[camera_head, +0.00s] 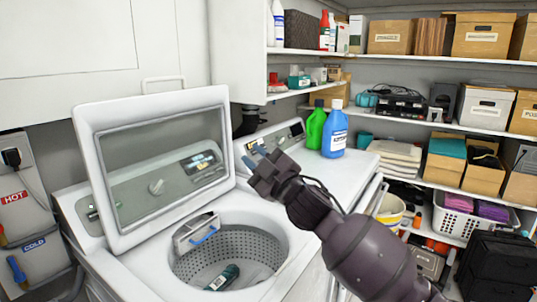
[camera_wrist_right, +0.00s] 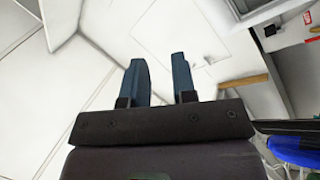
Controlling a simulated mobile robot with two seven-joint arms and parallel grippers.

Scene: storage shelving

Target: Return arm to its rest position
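My right arm comes in from the lower right in the head view. Its gripper (camera_head: 260,161) is raised above the right rim of the open washing machine (camera_head: 130,262). In the right wrist view the two blue fingers (camera_wrist_right: 160,68) stand apart with nothing between them, and white wall and cabinet surfaces lie beyond. My left gripper and arm are not in view.
The washer lid (camera_head: 165,232) is up. A dark green item (camera_head: 224,278) lies in the drum. A green bottle (camera_head: 316,125) and a blue bottle (camera_head: 335,130) stand on the neighbouring machine, behind my right arm. Loaded shelves (camera_head: 435,60) fill the right side.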

